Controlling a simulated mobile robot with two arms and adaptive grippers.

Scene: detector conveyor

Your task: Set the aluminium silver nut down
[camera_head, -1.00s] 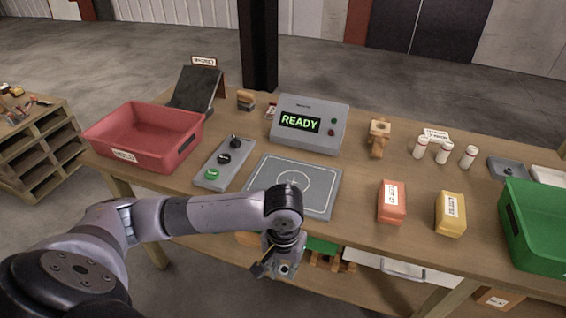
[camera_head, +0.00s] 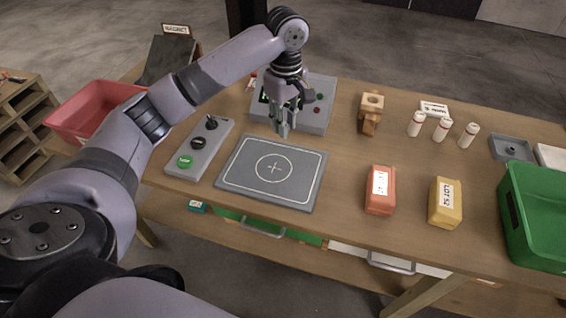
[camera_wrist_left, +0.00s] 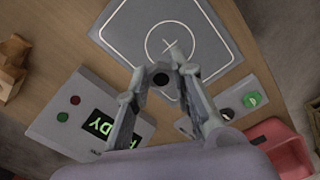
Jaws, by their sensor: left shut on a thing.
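My left gripper (camera_head: 284,130) hangs fingers down above the bench, between the display box and the far edge of the grey plate. Its fingers are shut on a small grey nut (camera_wrist_left: 160,68) with a dark hole, seen between the fingertips in the left wrist view (camera_wrist_left: 160,84). In the head view the nut is too small to make out. The grey plate (camera_head: 238,172), with a white circle and cross, lies flat and bare; it also shows in the wrist view (camera_wrist_left: 212,48). My right gripper is not in view.
The display box (camera_head: 318,118) stands behind the plate, partly hidden by my gripper. A button panel (camera_head: 186,172) is left of the plate, with a red bin (camera_head: 88,112) beyond it. Orange (camera_head: 380,192) and yellow (camera_head: 445,203) packs and a green bin (camera_head: 540,230) are right.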

